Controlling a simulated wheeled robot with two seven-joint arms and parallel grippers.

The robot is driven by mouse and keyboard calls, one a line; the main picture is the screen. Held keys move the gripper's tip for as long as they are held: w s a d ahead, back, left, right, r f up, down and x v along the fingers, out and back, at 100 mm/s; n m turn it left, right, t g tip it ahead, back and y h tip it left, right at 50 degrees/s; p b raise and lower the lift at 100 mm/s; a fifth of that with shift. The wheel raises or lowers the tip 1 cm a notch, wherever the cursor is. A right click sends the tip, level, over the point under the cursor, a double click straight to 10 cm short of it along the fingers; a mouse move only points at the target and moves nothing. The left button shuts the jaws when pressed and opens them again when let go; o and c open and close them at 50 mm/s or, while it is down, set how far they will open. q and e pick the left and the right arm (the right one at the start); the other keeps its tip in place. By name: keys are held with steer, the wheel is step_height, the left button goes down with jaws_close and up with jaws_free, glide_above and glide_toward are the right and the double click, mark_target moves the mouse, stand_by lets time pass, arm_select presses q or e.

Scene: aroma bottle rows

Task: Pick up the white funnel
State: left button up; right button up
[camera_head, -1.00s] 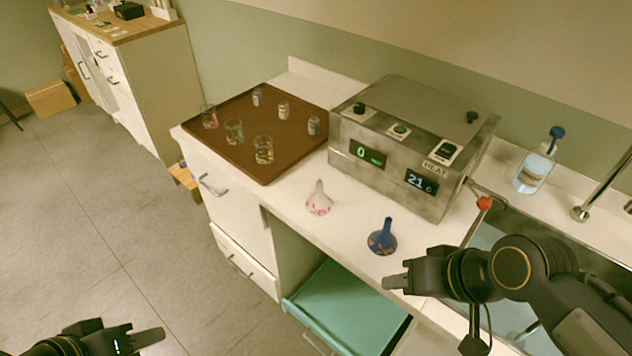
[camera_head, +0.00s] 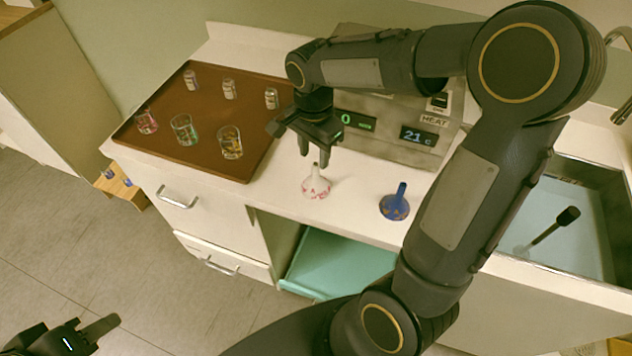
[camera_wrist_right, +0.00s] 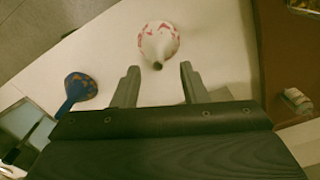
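The white funnel (camera_head: 316,184), with pink marks, stands spout-up on the white counter. In the right wrist view the funnel (camera_wrist_right: 158,42) lies ahead of the fingers, its spout tip level with the gap between them. My right gripper (camera_head: 318,148) is open and empty above the funnel, with its fingers pointing down; the fingers also show apart in the right wrist view (camera_wrist_right: 160,82). My left gripper (camera_head: 108,330) is at the lower left, over the floor and far from the funnel; its opening is not clear.
A blue funnel (camera_head: 395,204) stands to the right on the counter. A brown tray (camera_head: 205,152) with several small glasses and bottles is at the left. The metal heating box (camera_head: 385,146) stands behind, partly hidden by my right arm. A sink (camera_head: 575,215) is at the right.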

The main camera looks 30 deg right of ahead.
mark_target(316, 163)
steer(key=f, duration=0.4)
steer(key=shift+d+f, duration=0.2)
steer(key=shift+c, duration=0.2)
jaws_close()
stand_by(1.0)
